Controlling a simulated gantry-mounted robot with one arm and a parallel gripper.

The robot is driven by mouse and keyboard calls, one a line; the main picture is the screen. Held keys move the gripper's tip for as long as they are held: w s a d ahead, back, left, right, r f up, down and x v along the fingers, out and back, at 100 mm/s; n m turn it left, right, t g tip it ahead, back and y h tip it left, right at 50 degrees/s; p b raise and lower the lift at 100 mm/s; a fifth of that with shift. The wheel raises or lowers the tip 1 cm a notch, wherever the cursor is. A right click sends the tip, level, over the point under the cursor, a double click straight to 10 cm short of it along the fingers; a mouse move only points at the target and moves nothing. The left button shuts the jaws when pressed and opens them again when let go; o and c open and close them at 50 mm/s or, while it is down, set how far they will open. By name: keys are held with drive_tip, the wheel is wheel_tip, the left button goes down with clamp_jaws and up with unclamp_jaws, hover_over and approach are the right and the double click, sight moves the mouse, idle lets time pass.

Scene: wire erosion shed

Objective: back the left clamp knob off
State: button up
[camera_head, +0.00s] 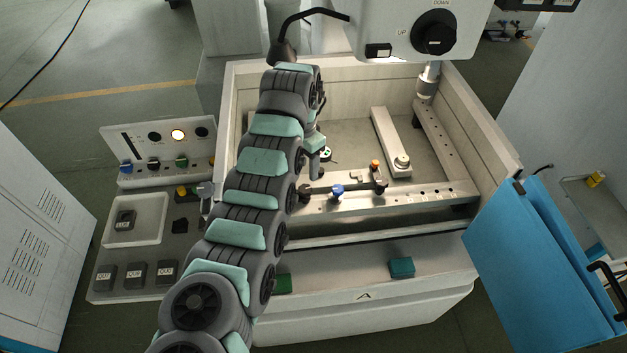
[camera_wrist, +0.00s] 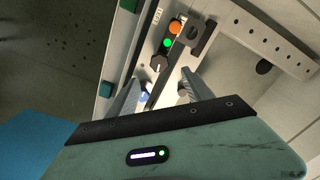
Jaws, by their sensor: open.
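The left clamp knob (camera_wrist: 159,64) is a dark, lobed knob with a pale mark. In the wrist view it lies just ahead of my open gripper (camera_wrist: 163,76), between the lines of its two fingers and apparently clear of them. In the head view my gripper (camera_head: 317,168) hangs over the front work rail, partly hidden by my arm. A dark part (camera_head: 305,198) at the rail's left end is probably the left clamp; my arm covers part of that area. A blue knob (camera_head: 337,190) stands right of it, also beside my finger in the wrist view (camera_wrist: 145,97).
An orange cap (camera_wrist: 175,27) and a green disc (camera_wrist: 167,43) sit close beyond the knob. The right clamp (camera_head: 380,184) stands farther along the rail. The machine head (camera_head: 405,25) overhangs the tank's back. Tank walls (camera_head: 490,130) surround the work area.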

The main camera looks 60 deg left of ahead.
sight(305, 188)
wheel_tip(305, 188, down, 9)
drive_tip(key=shift+f, duration=0.2)
drive_tip(key=shift+c, duration=0.3)
clamp_jaws()
idle(0.5)
